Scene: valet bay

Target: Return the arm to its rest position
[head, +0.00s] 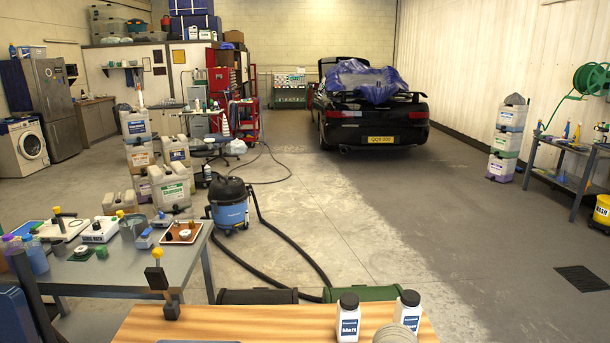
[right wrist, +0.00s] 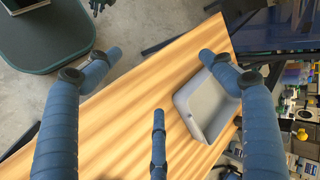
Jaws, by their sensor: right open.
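My right gripper (right wrist: 158,70) shows in the right wrist view as three blue, segmented fingers. They are spread wide apart with nothing between them, over the wooden tabletop (right wrist: 135,105). A pale grey tray (right wrist: 208,108) lies on that top, beyond the right-hand finger, which covers part of it. I cannot tell whether the finger touches it. In the head view neither gripper shows. The wooden tabletop (head: 255,325) is at the bottom there, and the right arm is out of that view.
Two white bottles (head: 348,318) (head: 408,312) and a yellow-knobbed tool (head: 162,284) stand on the wooden top. A grey table (head: 100,270) at left carries small items. A blue-black vacuum (head: 229,205) with its hose stands on the floor. The floor at right centre is clear.

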